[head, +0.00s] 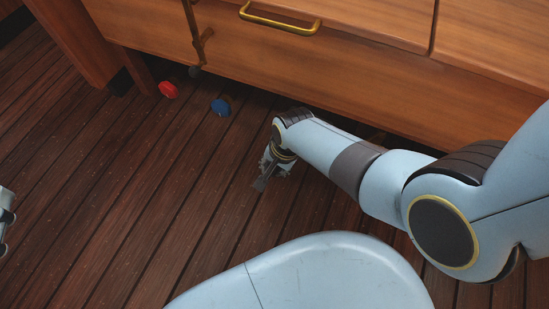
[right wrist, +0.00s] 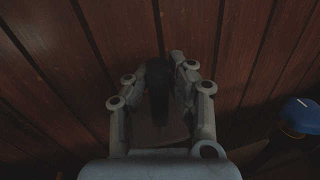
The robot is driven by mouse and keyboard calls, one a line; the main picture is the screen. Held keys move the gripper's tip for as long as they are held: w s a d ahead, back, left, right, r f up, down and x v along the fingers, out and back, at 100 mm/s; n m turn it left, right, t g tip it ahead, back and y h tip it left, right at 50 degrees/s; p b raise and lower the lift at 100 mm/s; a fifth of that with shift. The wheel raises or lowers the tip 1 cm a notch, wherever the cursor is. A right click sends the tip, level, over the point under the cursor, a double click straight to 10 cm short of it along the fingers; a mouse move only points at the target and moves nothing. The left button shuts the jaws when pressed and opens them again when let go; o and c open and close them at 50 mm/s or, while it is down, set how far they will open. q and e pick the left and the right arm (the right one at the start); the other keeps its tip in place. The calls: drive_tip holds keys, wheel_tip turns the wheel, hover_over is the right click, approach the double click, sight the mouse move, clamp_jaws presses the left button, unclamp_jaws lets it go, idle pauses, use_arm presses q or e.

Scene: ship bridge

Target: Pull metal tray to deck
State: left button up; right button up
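I cannot make out a metal tray in either view. My right gripper (head: 268,172) points down low over the plank deck (head: 130,200), in front of the wooden cabinet. In the right wrist view my right gripper (right wrist: 160,75) has its fingers bent inward on both sides of a dark object (right wrist: 158,80), with a black narrow part and a wider, duller part near the palm. I cannot tell whether the fingers press on it. A sliver of my left gripper (head: 5,220) shows at the left edge of the head view; its fingertips are hidden.
The wooden cabinet (head: 300,65) with a brass handle (head: 280,20) stands behind, with a dark gap below it. A red-topped thing (head: 168,90) and a blue-topped thing (head: 221,105) are near its base; a blue top also shows in the wrist view (right wrist: 300,113). The deck to the left is clear.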

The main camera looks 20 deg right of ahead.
drive_tip(key=shift+o, duration=0.9)
drive_tip(key=shift+r, duration=0.1)
wheel_tip(320, 180, up, 12)
drive_tip(key=s+d, duration=0.1)
drive_tip(key=s, duration=0.1)
drive_tip(key=shift+d+f, duration=0.15)
drive_tip(key=shift+f, duration=0.05)
